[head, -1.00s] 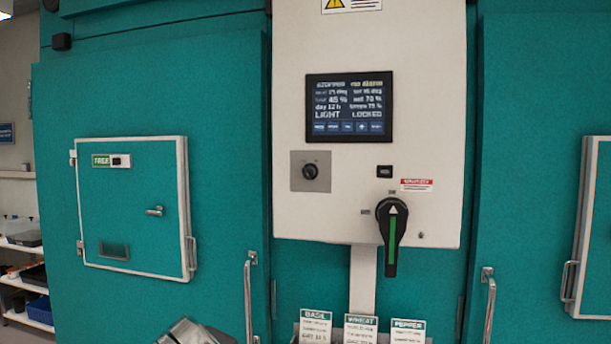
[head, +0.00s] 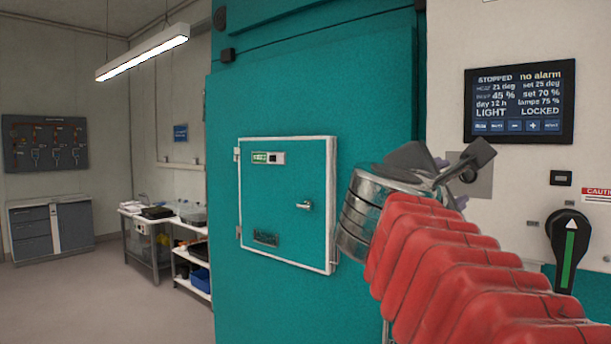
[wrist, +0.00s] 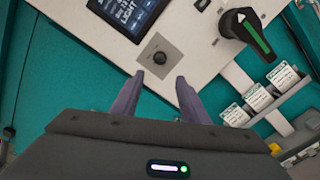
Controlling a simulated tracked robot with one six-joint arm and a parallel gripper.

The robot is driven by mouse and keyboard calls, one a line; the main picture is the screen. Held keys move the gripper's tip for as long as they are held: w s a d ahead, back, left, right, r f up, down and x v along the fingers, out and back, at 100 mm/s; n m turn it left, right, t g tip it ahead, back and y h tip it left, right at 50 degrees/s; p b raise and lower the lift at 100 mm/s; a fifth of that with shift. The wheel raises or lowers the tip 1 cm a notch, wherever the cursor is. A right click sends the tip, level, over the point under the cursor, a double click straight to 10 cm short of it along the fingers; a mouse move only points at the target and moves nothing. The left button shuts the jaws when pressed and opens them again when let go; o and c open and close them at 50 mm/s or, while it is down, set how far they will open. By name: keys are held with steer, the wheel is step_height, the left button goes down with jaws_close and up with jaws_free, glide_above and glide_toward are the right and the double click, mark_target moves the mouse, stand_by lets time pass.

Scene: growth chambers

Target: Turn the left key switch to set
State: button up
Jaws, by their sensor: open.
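The left key switch is a round dark knob on a square grey plate (wrist: 168,60) on the white control panel. In the wrist view the knob (wrist: 160,58) sits just beyond and between the fingertips, apart from them. My gripper (wrist: 160,78) is open and empty, with its two purple-grey fingers pointing at the plate. In the head view my gripper (head: 462,165) is in front of the switch plate (head: 483,172) and covers much of it. The knob's pointer and its set marking are too small to read.
The display (head: 519,103) reads STOPPED, no alarm, LOCKED. A black rotary handle with a green stripe (head: 569,250) is to the right of the switch. A teal chamber with a small hatch (head: 288,205) is to the left. Label cards (wrist: 258,97) stand in a holder below the panel.

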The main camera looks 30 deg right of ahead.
mark_target(464, 179)
steer(key=shift+d, duration=0.15)
steer(key=shift+x, duration=6.75)
steer(key=shift+w, duration=0.1)
steer(key=shift+c, duration=0.3)
steer(key=shift+f, duration=0.1)
steer(key=c, duration=0.9)
steer(key=shift+w, duration=0.1)
jaws_close()
